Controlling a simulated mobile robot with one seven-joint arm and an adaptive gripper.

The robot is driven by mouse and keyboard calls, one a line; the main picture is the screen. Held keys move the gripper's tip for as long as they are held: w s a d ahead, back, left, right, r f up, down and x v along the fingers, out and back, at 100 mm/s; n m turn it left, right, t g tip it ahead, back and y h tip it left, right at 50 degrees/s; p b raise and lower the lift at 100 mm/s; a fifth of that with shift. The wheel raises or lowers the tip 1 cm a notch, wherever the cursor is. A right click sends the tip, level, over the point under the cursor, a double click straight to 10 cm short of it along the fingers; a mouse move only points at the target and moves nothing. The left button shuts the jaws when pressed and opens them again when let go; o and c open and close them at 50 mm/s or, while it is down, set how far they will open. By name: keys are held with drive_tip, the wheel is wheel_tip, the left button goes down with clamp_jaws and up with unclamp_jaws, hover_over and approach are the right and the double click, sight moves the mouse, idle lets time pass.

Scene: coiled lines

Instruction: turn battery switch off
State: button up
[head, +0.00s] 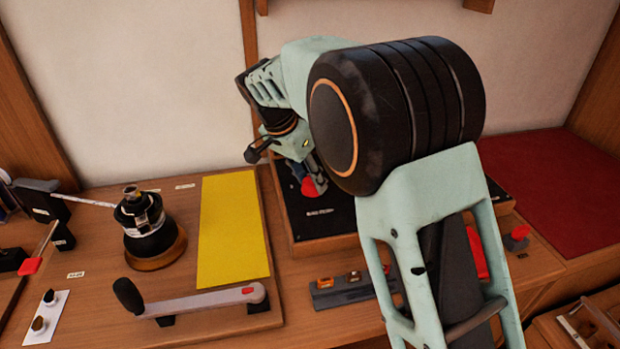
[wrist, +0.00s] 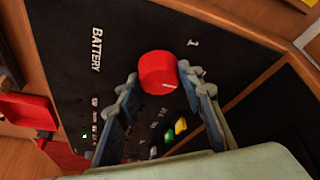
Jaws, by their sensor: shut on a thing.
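The battery switch is a red round knob (wrist: 158,72) with a pale mark on its face. It sits on a black panel (wrist: 65,50) beside the white word BATTERY. My gripper (wrist: 159,80) has one finger on each side of the knob and is shut on it. In the head view the red knob (head: 309,187) shows just below my gripper (head: 304,176), in front of the black panel (head: 325,222). My arm hides much of the panel there. I cannot tell which label the knob's mark points to.
A small green light (wrist: 85,135) glows on the panel, and yellow and green buttons (wrist: 181,127) sit between my fingers. In the head view a winch (head: 150,225), a yellow mat (head: 230,235) and a crank handle (head: 200,300) lie left. A red surface (head: 560,180) is right.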

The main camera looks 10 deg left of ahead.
drive_tip(key=o, duration=1.2)
drive_tip(key=shift+c, duration=0.2)
drive_tip(key=v, duration=1.2)
